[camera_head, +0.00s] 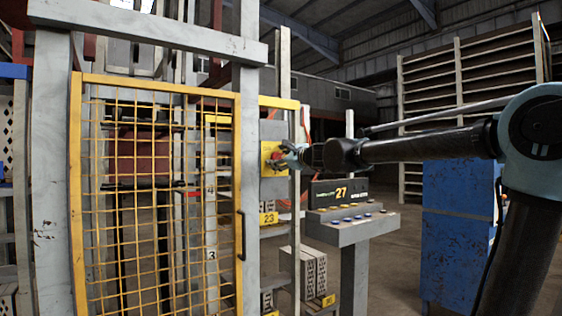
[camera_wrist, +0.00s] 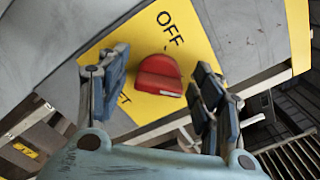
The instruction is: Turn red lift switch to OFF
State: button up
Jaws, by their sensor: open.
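The red lift switch (camera_wrist: 160,75) is a rounded red knob on a yellow plate (camera_wrist: 205,22). The black word OFF is printed above it in the wrist view, and other lettering below it is partly hidden. My gripper (camera_wrist: 160,88) is open, with one finger on each side of the knob. I see no clear contact. In the head view my gripper (camera_head: 290,157) is at the yellow plate (camera_head: 267,152) on the grey post, and the knob is small and partly hidden there.
A yellow mesh gate (camera_head: 160,180) stands left of the switch. A control console (camera_head: 350,228) with several buttons and a display reading 27 stands to the right, below my arm. Grey bricks (camera_head: 305,265) lie behind the post. A blue cabinet (camera_head: 455,220) stands farther right.

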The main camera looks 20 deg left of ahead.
jog(key=shift+w, duration=0.1)
jog(key=c, duration=1.1)
jog(key=n, duration=0.4)
jog(key=shift+a+f+n, duration=0.1)
jog(key=shift+n, duration=0.3)
jog(key=n, duration=0.4)
jog(key=shift+f+n, duration=0.1)
jog(key=shift+n, duration=0.2)
jog(key=shift+o, duration=0.2)
jog(key=n, duration=0.4)
jog(key=shift+f, duration=0.15)
jog(key=shift+f+n, duration=0.1)
jog(key=shift+n, duration=2.2)
